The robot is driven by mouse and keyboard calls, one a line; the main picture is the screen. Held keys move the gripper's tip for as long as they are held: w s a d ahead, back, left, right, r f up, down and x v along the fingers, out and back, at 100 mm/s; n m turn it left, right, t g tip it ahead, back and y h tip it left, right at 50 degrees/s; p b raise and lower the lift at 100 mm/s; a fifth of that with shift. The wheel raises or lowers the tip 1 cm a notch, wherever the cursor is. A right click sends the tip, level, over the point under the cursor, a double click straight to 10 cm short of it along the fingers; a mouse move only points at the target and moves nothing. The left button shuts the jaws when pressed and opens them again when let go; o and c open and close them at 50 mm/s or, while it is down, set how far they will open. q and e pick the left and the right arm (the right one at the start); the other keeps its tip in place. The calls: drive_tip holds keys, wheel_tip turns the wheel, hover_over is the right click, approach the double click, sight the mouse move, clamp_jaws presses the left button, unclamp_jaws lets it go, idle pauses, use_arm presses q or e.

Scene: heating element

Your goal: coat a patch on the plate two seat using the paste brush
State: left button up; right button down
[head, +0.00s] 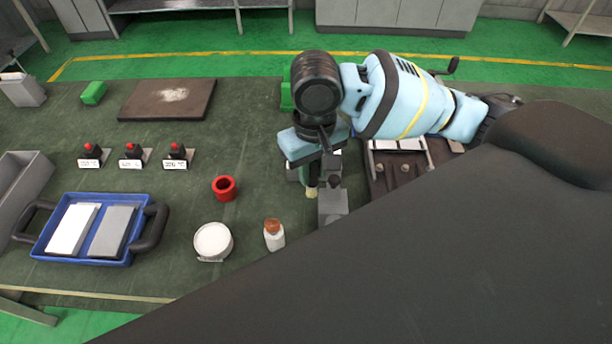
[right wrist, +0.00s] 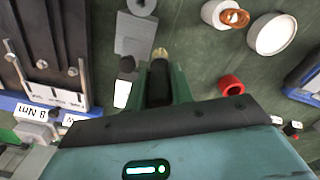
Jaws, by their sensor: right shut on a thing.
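My right gripper (head: 312,172) is shut on the paste brush, pointing down above the bench. The brush's pale bristle tip (head: 311,192) shows just below the fingers. In the right wrist view the brush's dark body (right wrist: 159,82) sits between the green fingers (right wrist: 160,92), its yellowish tip beyond them. A dark fixture with metal strips and bolts (head: 405,172) is right of the gripper, partly hidden by my arm; it also shows in the right wrist view (right wrist: 40,62). I cannot tell which part is the plate two seat. My left gripper is not in view.
A grey block (head: 333,206) stands close beside the brush tip. A blue tray (head: 85,258) holds two plates. A large dark shape hides the lower right.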

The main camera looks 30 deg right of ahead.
wheel_tip(320, 180, up, 6)
drive_tip(key=shift+r+p, duration=0.1)
drive_tip(key=shift+p, duration=0.35)
use_arm(q)
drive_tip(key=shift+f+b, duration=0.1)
drive_tip(key=shift+b, duration=0.35)
use_arm(e)
wheel_tip(320, 180, down, 6)
drive_tip(key=shift+f, duration=0.1)
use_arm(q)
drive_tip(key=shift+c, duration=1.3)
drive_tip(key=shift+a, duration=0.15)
use_arm(e)
drive_tip(key=shift+s, duration=0.1)
